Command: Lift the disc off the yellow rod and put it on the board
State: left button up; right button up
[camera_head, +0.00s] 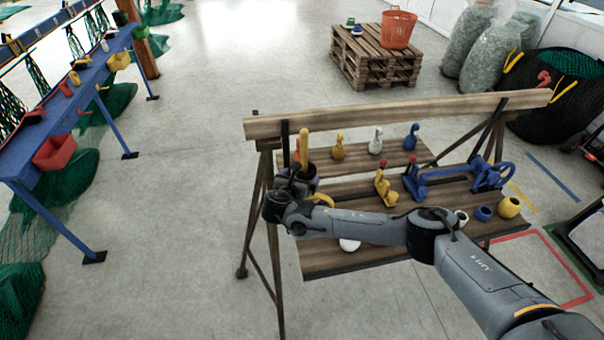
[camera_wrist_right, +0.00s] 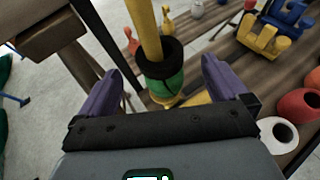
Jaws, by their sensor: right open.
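The yellow rod (camera_head: 304,145) stands upright at the left end of the wooden board (camera_head: 335,262). In the right wrist view, the rod (camera_wrist_right: 145,28) passes down through a dark ring (camera_wrist_right: 160,57), with a green round piece (camera_wrist_right: 164,83) directly below it. I cannot tell which of these is the disc. My right gripper (camera_wrist_right: 161,84) is open, with its purple fingers on either side of the green piece and a visible gap to each. In the head view, my right gripper (camera_head: 303,176) hides the rod's lower part. My left gripper is not in view.
A wooden beam (camera_head: 400,112) runs along the back of the stand. Yellow, white and blue pieces stand on the rear board (camera_head: 350,160). Blue clamp-like parts (camera_head: 450,178) and round cups (camera_head: 509,207) lie to the right. A white piece (camera_head: 349,245) lies near my forearm.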

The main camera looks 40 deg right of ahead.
aim_at(305, 171)
jog(key=shift+b+x, duration=0.55)
jog(key=shift+x, duration=2.65)
jog(key=shift+f, duration=0.1)
jog(key=shift+a, duration=0.1)
jog(key=shift+c, duration=0.3)
